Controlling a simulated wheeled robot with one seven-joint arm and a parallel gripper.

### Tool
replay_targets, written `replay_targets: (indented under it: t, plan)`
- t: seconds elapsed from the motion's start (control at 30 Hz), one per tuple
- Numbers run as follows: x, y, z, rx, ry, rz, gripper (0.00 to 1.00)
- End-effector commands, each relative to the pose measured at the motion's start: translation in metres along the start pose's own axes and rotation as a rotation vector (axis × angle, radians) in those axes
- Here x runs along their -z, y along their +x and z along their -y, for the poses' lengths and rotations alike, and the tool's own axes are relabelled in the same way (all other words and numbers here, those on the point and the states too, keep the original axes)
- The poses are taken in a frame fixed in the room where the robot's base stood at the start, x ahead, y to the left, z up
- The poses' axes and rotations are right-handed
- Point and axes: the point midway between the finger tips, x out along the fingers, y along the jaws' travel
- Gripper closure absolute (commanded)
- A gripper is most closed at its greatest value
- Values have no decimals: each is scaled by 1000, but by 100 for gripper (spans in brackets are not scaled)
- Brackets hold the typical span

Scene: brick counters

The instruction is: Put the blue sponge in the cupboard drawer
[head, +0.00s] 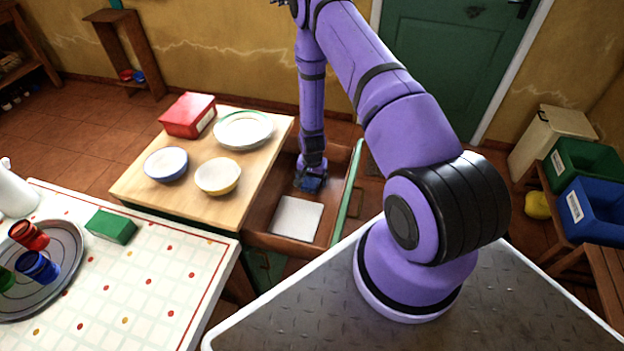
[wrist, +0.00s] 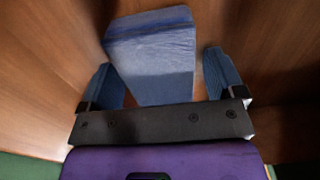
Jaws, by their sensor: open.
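The blue sponge (wrist: 152,52) lies inside the open wooden cupboard drawer (wrist: 45,75), seen in the wrist view. My gripper (wrist: 163,72) is open, with one finger on each side of the sponge's near part. I cannot tell whether a finger touches it. In the head view my gripper (head: 311,184) reaches down into the far part of the drawer (head: 262,207). There the sponge is not clearly distinguishable from my blue fingers.
A pale flat square (head: 297,218) lies in the drawer's near part. The wooden countertop (head: 208,206) left of the drawer holds a red box (head: 188,116), a plate (head: 243,130) and bowls (head: 217,177). A green box (head: 111,227) stands on the tiled counter (head: 190,262).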

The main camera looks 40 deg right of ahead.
Motion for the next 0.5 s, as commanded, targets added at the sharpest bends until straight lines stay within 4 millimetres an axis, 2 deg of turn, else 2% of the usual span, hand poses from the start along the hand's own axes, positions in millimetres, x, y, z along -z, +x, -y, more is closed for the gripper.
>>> replay_targets:
  t: [0.17,0.5]
  plan:
    - [1,-21,1,2,-1,-3,12]
    - [1,-83,1,2,0,-2,12]
